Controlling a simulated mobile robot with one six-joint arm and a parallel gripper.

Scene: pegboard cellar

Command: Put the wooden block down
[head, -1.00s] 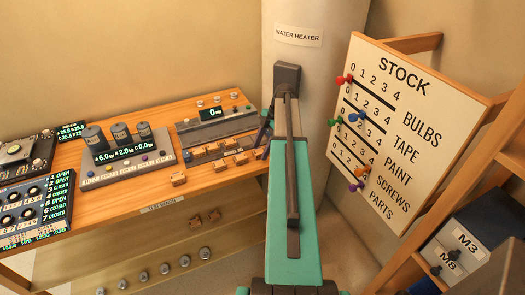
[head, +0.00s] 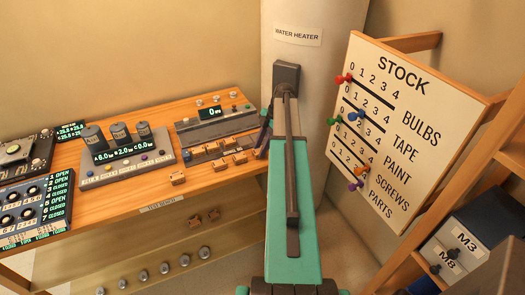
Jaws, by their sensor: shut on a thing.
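My gripper (head: 263,141) shows only in part at the right end of the wooden bench, just left of my teal arm link, which hides much of it. It is shut on the wooden block. A small bit of wood colour shows at the fingers, but I cannot make out the block's shape or whether it touches the bench. Several similar small wooden blocks stand on the bench in front of a grey device, one of them (head: 178,179) apart at the front edge.
The wooden bench (head: 115,199) carries the grey device with a 0 mm display (head: 209,112), a knobbed console (head: 128,168) and a switch panel (head: 35,205). The water heater (head: 318,70) stands behind my arm. A stock board (head: 425,95) and shelf stand right.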

